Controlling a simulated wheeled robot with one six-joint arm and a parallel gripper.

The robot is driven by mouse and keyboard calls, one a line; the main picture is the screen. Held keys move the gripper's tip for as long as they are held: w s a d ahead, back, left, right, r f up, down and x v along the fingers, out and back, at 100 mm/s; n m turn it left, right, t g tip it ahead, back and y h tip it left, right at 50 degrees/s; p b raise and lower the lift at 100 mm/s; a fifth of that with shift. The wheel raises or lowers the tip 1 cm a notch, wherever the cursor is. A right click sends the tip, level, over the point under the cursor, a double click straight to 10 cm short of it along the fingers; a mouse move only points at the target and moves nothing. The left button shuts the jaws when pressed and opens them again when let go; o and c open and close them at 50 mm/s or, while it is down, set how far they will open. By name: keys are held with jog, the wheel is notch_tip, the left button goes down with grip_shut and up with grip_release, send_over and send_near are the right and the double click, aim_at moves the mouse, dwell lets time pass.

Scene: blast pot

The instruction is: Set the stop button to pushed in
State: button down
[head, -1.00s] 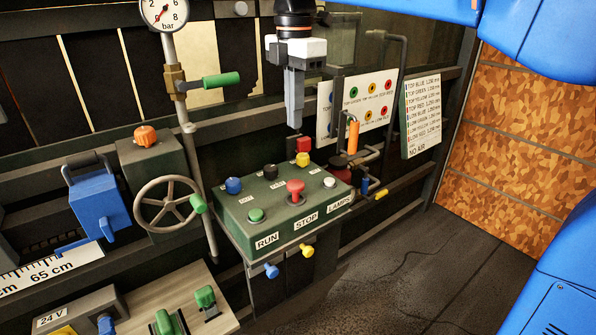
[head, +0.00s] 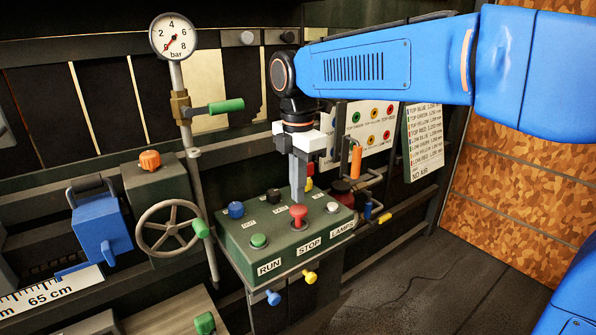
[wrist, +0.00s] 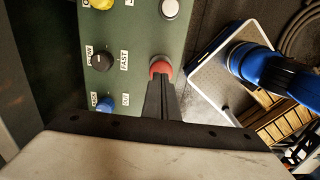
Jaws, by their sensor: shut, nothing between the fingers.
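The red mushroom-shaped stop button (head: 298,212) stands on the front row of the green control box (head: 240,248), above the STOP label. My gripper (head: 297,200) points straight down with its fingers together. Its tips are at the top of the stop button in the head view, touching or very close. In the wrist view the closed fingers (wrist: 160,82) reach to the red button (wrist: 161,67) and cover part of it. How far the button is pressed cannot be told.
A green button (head: 258,241) is left of the stop button and a white one (head: 332,207) right. Blue (head: 236,209) and black (head: 273,195) knobs stand behind. A handwheel (head: 167,228) and gauge pipe (head: 187,140) are to the left.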

aim_at(298, 209)
jog(key=shift+f, duration=0.95)
jog(key=shift+f, duration=0.7)
jog(key=shift+s+f, duration=0.2)
jog(key=shift+f, duration=0.3)
jog(key=shift+w+r, duration=0.1)
jog(key=shift+r, duration=0.45)
notch_tip(298, 209, up, 14)
jog(key=shift+r, duration=0.15)
